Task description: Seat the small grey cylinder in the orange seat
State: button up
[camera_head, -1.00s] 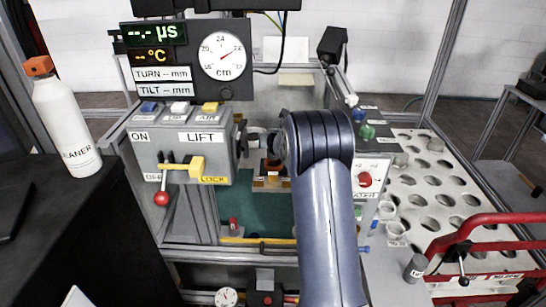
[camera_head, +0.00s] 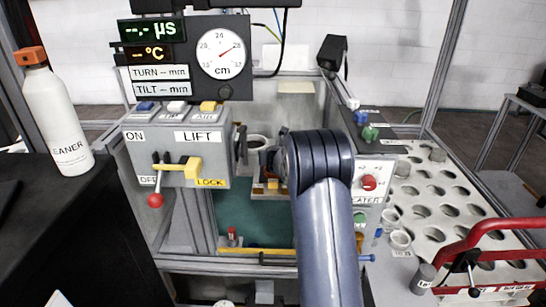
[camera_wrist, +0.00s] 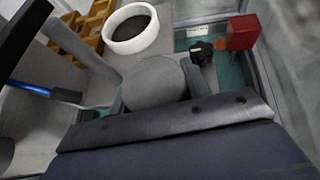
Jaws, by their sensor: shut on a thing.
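My gripper (camera_wrist: 157,88) is shut on a small grey cylinder (camera_wrist: 152,80), seen from its round end in the wrist view. The two fingers sit on either side of it. In the head view my arm hides most of the gripper and I cannot make out the held cylinder. An orange part (camera_head: 272,184), which looks like the orange seat, shows low beside my arm over the green floor of the rig. It is partly hidden. I cannot tell the gap between cylinder and seat.
A white ring-shaped cup (camera_wrist: 130,28) is just beyond the held cylinder, with an orange-tan rack (camera_wrist: 88,30) to its left. A red block (camera_wrist: 243,32) stands at the right. The lift panel (camera_head: 180,150) and a holed tray (camera_head: 430,200) flank the rig. Another grey cylinder (camera_head: 423,278) stands front right.

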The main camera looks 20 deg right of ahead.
jog(key=o, duration=1.3)
jog(key=shift+r, duration=0.1)
jog(key=shift+s, duration=0.1)
jog(key=v, duration=1.2)
jog(key=shift+b, duration=0.4)
jog(key=p+x, duration=0.1)
jog(key=x, duration=1)
jog(key=shift+w+d, duration=0.1)
jog(key=shift+w, duration=0.25)
jog(key=shift+w+f, duration=0.15)
jog(key=shift+f, duration=0.3)
